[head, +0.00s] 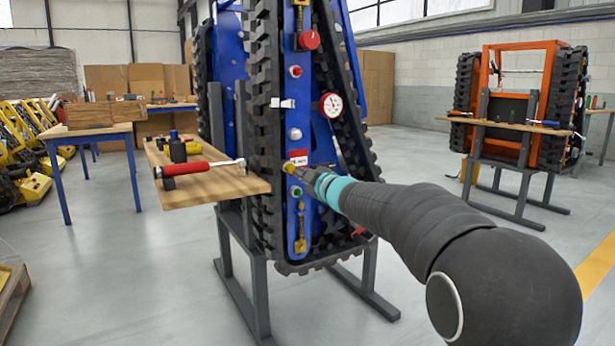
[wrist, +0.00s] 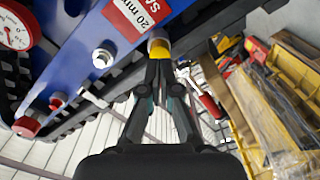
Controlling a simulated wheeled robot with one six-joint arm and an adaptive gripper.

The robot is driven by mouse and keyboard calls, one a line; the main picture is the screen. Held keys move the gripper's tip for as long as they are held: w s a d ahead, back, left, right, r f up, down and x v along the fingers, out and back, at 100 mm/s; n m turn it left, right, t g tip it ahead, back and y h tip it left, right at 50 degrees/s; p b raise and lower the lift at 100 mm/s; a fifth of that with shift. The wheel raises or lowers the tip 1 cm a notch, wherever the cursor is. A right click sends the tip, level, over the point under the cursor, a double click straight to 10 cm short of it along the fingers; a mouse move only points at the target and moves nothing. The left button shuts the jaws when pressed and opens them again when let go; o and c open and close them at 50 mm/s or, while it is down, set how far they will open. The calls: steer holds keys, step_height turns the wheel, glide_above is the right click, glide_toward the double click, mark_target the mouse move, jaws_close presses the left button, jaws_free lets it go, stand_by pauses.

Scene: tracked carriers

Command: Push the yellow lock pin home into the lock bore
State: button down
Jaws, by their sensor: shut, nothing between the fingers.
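The yellow lock pin (head: 289,168) stands at the blue side plate of the tracked carrier (head: 319,140), beside the red-and-white label (head: 298,157). In the wrist view the pin's yellow end (wrist: 159,45) shows right at the fingertips, with a pale collar above it against the plate. My gripper (head: 297,172) is shut with nothing between its fingers. In the wrist view its closed tips (wrist: 160,56) meet or nearly meet the pin's end; contact is hard to tell. The lock bore is hidden behind the pin, and I cannot tell how deep the pin sits.
A red knob (head: 308,40), a dial gauge (head: 331,105), a green button (head: 297,192) and a yellow fitting (head: 300,244) sit on the same plate. A wooden shelf (head: 225,187) with a red-handled tool (head: 205,168) juts out left. Open floor lies around the stand.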

steer(key=shift+x, duration=0.85)
steer(key=shift+w+a+r+p, duration=0.1)
steer(key=shift+w+a+p, duration=0.1)
steer(key=shift+w+p, duration=0.15)
steer(key=shift+s, duration=0.15)
